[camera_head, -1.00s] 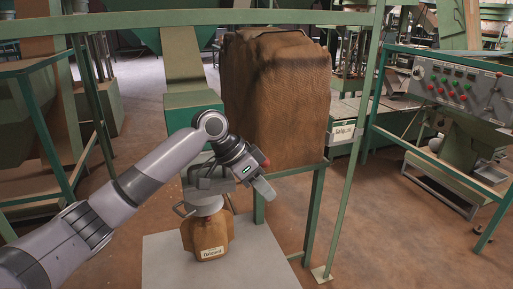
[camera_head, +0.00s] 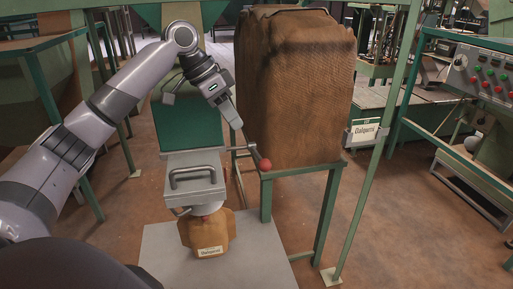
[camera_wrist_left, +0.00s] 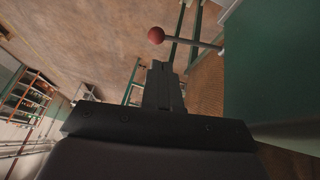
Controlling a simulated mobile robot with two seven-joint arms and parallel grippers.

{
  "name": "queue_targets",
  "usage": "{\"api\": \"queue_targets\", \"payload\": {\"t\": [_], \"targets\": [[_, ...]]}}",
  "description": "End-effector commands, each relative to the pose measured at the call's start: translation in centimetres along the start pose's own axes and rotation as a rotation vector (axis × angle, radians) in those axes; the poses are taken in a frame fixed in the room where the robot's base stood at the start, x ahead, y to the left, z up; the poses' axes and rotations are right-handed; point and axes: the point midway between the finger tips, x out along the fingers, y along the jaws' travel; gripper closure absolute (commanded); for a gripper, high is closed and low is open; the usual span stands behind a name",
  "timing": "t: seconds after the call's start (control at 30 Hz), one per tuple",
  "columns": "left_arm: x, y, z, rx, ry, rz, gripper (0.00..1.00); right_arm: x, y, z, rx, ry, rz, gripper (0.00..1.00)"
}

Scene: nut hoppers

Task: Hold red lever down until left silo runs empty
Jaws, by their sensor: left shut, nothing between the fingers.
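The red lever's ball knob (camera_head: 265,164) sits at the end of a thin rod on the right side of the green hopper (camera_head: 188,125). The rod slopes down toward the knob. The knob also shows in the left wrist view (camera_wrist_left: 156,35), ahead of the fingers. My left gripper (camera_head: 236,120) is shut and empty, above and left of the knob, with a gap between them. A small brown labelled sack (camera_head: 206,236) stands below the hopper's grey outlet box (camera_head: 195,182). The inside of the hopper is hidden. My right gripper is not in view.
A large brown sack (camera_head: 295,85) stands on a green frame right of the lever. A green post (camera_head: 375,150) rises beyond it. A control panel (camera_head: 485,72) with red and green buttons is at the far right. A grey plate (camera_head: 255,250) lies under the small sack.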

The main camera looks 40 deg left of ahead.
Motion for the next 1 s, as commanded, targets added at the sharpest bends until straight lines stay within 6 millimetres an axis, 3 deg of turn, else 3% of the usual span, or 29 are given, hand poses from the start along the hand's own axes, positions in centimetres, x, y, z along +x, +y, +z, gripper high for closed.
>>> {"api": "queue_targets", "payload": {"t": [0.27, 0.7, 1.0], "targets": [[0.7, 0.0, 0.0, 0.0, -0.001, 0.001, 1.0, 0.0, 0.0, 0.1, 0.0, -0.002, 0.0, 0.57], [8.0, 0.1, 0.1, 0.0, -0.001, 0.002, 1.0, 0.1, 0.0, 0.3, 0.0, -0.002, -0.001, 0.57], [10.1, 0.0, 0.0, 0.0, 0.0, 0.0, 1.0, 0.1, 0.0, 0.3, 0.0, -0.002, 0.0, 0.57]]}}
